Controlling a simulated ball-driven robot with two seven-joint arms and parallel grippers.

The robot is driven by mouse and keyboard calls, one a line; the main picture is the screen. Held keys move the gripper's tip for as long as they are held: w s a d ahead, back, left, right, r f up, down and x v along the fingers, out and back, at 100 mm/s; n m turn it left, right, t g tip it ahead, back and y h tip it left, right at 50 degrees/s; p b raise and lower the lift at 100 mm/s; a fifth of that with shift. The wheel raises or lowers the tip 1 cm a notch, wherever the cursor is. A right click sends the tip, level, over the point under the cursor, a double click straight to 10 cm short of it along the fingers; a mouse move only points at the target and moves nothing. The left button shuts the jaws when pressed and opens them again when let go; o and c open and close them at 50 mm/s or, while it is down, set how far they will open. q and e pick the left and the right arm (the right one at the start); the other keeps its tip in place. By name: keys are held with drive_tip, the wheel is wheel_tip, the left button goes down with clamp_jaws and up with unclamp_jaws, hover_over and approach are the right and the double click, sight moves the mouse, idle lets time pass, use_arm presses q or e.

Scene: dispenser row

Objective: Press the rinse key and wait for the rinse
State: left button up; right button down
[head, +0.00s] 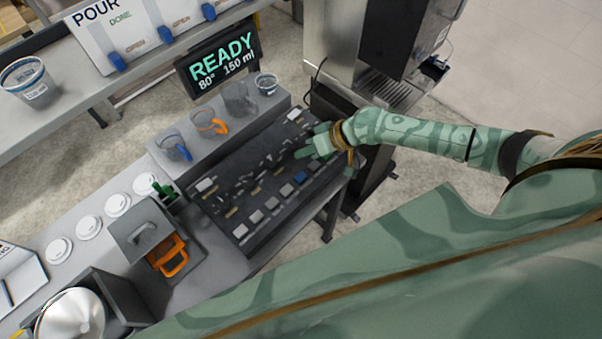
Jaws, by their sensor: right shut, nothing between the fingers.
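A dark key panel (225,197) lies on the grey counter, with a row of grey keys and one blue key (300,177) along its near edge. Small labels on it are too small to read, so I cannot tell which key is the rinse key. A black display (222,66) behind the panel reads READY, 80° and 150 ml. My right gripper (308,148) reaches in from the right and is shut and empty over the right part of the panel, a little beyond the blue key. I cannot tell whether it touches the panel.
Several clear jugs, one with an orange handle (210,124), stand on a ledge behind the panel. White lids (89,227), a grey box with an orange handle (168,255) and a white cone (72,315) are at left. A steel machine (333,45) stands behind my right arm.

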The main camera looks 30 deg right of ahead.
sight(305, 177)
drive_tip(key=shift+s+f, duration=0.1)
wheel_tip(305, 177, down, 9)
drive_tip(key=b, duration=0.8)
drive_tip(key=shift+r, duration=0.2)
idle(1.5)
drive_tip(key=shift+f+b, duration=0.35)
drive_tip(key=shift+f, duration=0.1)
drive_tip(key=shift+f+b, duration=0.45)
idle(0.5)
drive_tip(key=shift+r, duration=0.1)
drive_tip(key=shift+r+p, duration=0.8)
